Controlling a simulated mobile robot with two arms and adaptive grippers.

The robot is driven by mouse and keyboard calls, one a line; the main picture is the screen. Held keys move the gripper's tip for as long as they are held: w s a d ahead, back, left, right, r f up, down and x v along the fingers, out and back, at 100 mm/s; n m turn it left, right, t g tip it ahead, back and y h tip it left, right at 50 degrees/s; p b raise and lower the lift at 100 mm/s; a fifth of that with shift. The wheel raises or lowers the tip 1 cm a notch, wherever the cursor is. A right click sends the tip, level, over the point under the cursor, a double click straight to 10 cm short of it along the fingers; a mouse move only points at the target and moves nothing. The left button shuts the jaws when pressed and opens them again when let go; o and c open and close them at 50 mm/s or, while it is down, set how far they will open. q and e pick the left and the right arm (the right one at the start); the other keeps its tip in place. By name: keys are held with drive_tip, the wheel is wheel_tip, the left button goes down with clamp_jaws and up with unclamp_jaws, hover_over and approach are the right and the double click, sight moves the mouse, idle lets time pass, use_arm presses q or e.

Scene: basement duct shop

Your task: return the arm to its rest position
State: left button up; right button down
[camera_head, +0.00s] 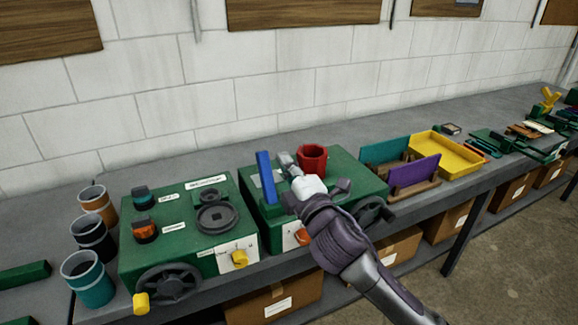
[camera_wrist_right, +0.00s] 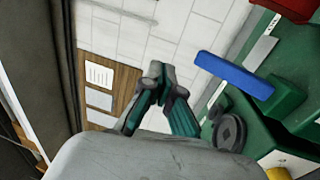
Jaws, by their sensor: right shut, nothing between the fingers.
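My right arm reaches in from the lower right in the head view. Its gripper (camera_head: 287,160) is above the right green machine box (camera_head: 345,167), between a blue upright bar (camera_head: 266,177) and a red hexagonal part (camera_head: 312,157). In the right wrist view the gripper (camera_wrist_right: 157,70) is shut and empty, with the fingertips together. The blue bar (camera_wrist_right: 235,75) shows to the right of the fingers there, apart from them. My arm hides part of the box's top and front. My left gripper is not in view.
Several cups stand at left, including a teal one (camera_head: 88,280). A yellow tray (camera_head: 447,155) and purple panel (camera_head: 413,172) lie right. Cardboard boxes (camera_head: 273,302) sit below.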

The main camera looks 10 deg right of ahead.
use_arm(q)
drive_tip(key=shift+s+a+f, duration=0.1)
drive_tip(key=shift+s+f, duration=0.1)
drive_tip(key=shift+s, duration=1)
use_arm(e)
drive_tip(key=shift+s+d+r, duration=0.2)
drive_tip(key=shift+s+r, duration=0.15)
drive_tip(key=shift+s, duration=0.4)
